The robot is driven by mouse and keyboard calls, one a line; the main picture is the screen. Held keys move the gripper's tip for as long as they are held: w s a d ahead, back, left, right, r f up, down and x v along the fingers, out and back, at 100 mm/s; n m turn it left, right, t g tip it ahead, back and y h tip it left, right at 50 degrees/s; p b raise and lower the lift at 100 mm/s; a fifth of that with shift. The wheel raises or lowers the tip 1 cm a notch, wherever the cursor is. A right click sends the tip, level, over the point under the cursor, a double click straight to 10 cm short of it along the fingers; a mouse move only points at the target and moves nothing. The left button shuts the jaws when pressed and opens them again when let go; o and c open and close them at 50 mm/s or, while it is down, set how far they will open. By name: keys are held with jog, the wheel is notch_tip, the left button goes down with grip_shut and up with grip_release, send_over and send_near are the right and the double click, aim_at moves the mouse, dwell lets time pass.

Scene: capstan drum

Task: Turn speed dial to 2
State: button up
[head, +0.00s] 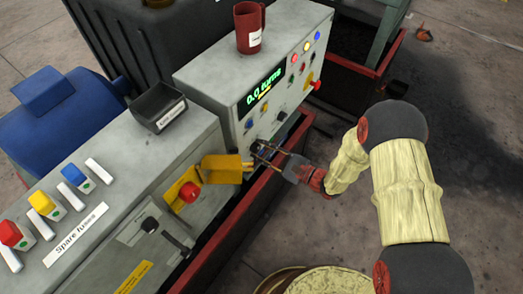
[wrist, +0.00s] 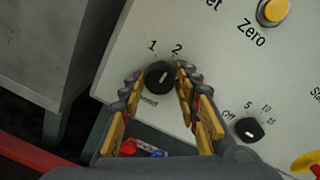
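The speed dial (wrist: 158,76) is a round black knob on the pale panel in the wrist view, with the numbers 1 and 2 printed above it. Its small white mark leans up and to the right, roughly toward the 2. The label under it is partly hidden. My gripper (wrist: 160,78) is open, with one yellow-padded finger on each side of the dial; I cannot tell whether either finger touches it. In the head view my gripper (head: 262,151) is at the panel's lower front, and the dial is hard to make out there.
A second black dial (wrist: 249,130) marked Off, 5, 10 and 15 sits to the right. A yellow Zero button (wrist: 273,11) is above. In the head view a yellow bracket (head: 222,168) is close left of my gripper, and a red mug (head: 249,27) stands on top.

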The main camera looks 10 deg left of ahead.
jog(key=o, duration=0.3)
jog(key=shift+o, duration=0.2)
jog(key=shift+d, duration=0.1)
jog(key=v, duration=1.1)
jog(key=shift+s+d, duration=0.2)
jog(key=shift+d, duration=0.2)
jog(key=shift+r, duration=0.1)
